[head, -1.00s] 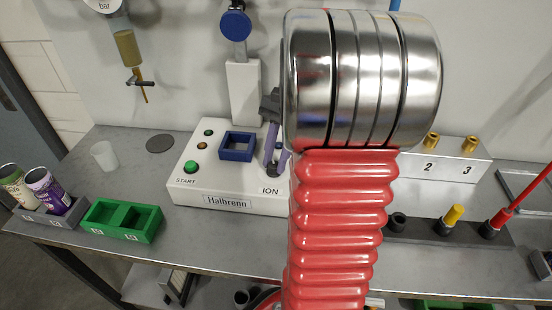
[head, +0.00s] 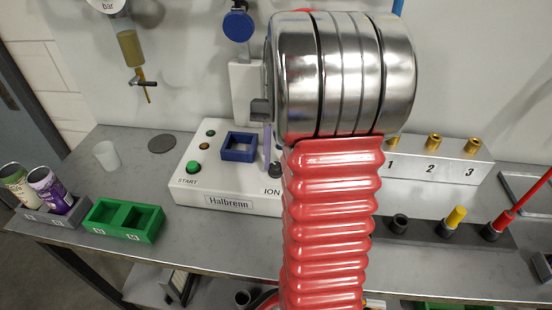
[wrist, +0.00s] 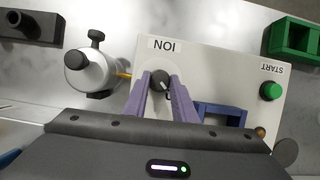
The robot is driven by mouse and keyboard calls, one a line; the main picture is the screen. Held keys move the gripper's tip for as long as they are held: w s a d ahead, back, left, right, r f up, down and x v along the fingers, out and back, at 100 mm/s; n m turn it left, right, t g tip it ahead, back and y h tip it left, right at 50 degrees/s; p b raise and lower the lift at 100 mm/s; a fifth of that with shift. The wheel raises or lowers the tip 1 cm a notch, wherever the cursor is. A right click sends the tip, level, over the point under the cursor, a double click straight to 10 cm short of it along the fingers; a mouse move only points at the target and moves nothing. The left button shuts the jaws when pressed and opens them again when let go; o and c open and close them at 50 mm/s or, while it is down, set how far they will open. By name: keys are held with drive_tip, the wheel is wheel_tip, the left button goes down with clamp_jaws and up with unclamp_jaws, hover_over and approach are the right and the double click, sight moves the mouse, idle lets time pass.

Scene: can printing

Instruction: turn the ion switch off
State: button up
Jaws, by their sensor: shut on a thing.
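The ion switch is a small black knob (wrist: 160,78) with a white mark, beside the ION label on the white Halbrenn machine (wrist: 215,60). The mark points toward the lower right in the wrist view. My gripper (wrist: 161,80) has its two purple fingers on either side of the knob, shut on it. In the head view my red arm and its silver joint hide most of the gripper. Only one purple finger and the dark edge of the knob (head: 275,169) show there, just above the ION label.
The machine (head: 228,196) also carries a green START button (head: 193,167) and a blue square frame (head: 238,147). A silver round vessel (wrist: 92,72) with black knobs stands close beside it. A green two-slot holder (head: 122,220) is at the left front.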

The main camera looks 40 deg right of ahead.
drive_tip(key=shift+s+f, duration=0.1)
drive_tip(key=shift+s, duration=0.05)
drive_tip(key=o, duration=1)
drive_tip(key=shift+o, duration=0.2)
drive_tip(key=v, duration=0.7)
drive_tip(key=shift+r, duration=0.25)
drive_tip(key=shift+d, duration=0.1)
